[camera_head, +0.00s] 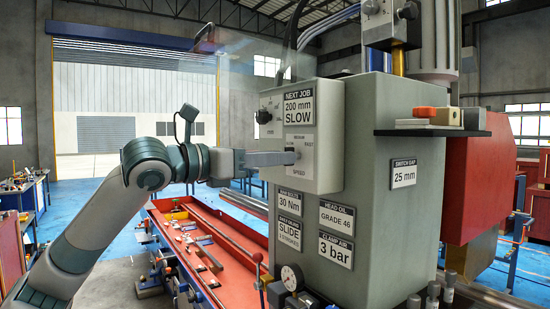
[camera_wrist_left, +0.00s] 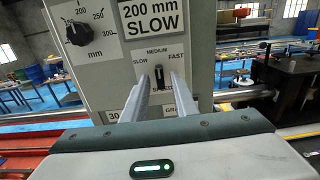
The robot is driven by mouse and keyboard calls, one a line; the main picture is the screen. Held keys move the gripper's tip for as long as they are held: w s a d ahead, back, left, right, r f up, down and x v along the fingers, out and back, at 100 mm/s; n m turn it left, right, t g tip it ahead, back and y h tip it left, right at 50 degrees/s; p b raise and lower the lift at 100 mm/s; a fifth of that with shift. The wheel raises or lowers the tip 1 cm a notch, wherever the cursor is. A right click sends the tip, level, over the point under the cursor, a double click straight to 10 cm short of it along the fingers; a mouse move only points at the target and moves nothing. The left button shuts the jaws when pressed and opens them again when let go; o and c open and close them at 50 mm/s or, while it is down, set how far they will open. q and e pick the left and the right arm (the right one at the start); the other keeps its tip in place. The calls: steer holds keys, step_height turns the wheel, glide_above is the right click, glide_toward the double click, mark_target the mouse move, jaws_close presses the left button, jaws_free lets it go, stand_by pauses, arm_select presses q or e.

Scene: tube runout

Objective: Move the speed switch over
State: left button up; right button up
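The speed switch (camera_wrist_left: 159,74) is a small dark lever on a light plate on the front of the grey control box (camera_head: 330,165). The plate reads SLOW at left, MEDIUM at top and FAST at right. In the left wrist view the lever stands roughly upright, toward MEDIUM. My left gripper (camera_head: 290,157) reaches the plate from the left in the head view. In the wrist view its two fingers are apart, one on each side of the lever, with gaps showing; whether the tips touch the plate I cannot tell. My right gripper is not in view.
A sign (camera_head: 299,107) above the switch reads NEXT JOB, 200 mm, SLOW. A dark round knob (camera_wrist_left: 76,33) with a mm scale sits to its upper left.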

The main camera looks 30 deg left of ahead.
arm_select(q)
steer(key=shift+r, duration=0.1)
steer(key=shift+w+p, duration=0.1)
steer(key=shift+p, duration=0.25)
steer(key=shift+c, duration=0.2)
jaws_close()
